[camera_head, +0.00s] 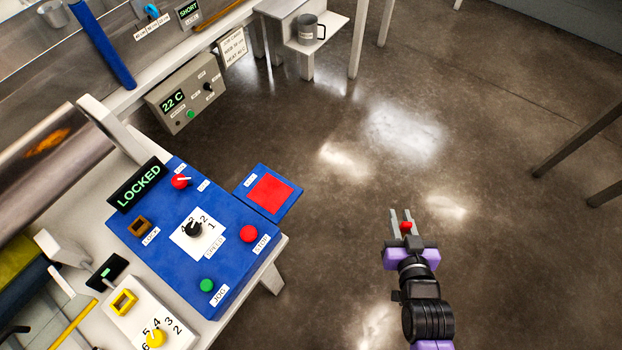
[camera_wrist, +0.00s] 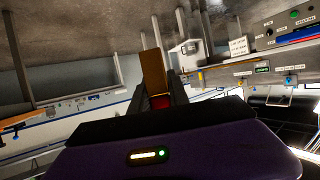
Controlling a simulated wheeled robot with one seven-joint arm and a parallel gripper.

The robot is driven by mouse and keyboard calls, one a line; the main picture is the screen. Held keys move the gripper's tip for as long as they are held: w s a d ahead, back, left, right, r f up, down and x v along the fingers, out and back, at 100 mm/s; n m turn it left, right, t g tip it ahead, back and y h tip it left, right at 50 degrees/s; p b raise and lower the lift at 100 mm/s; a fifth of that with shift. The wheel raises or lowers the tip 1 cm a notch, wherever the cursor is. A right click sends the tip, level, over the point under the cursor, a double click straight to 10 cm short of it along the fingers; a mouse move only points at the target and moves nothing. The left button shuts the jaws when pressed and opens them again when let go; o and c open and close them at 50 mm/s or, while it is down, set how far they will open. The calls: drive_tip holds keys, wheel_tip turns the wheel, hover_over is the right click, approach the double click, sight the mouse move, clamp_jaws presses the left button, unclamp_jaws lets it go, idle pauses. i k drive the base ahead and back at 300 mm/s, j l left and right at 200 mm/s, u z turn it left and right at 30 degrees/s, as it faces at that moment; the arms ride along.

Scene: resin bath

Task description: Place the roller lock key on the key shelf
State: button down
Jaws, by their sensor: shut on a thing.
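My gripper (camera_head: 402,219) is at the right in the head view, over open floor and apart from the blue panel. It is shut on the roller lock key (camera_head: 406,227), whose red part shows between the fingers. In the wrist view the key (camera_wrist: 153,73) shows a flat brown-orange part sticking out past the fingers, with red at its base. A small blue shelf with a red pad (camera_head: 270,193), seemingly the key shelf, juts from the right side of the blue panel. The pad is bare. Its small label is not readable.
The blue panel (camera_head: 225,262) carries a LOCKED display (camera_head: 139,186), a brown lock socket (camera_head: 140,226), a dial and red and green buttons. A metal roller (camera_head: 45,160) lies left. A grey mug (camera_head: 309,28) stands on a white ledge behind. Floor between gripper and shelf is clear.

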sight(270, 192)
drive_tip(key=j+z, duration=0.45)
drive_tip(key=k+j+z, duration=0.1)
drive_tip(key=j+z, duration=0.4)
drive_tip(key=k+j, duration=0.15)
drive_tip(key=j, duration=0.2)
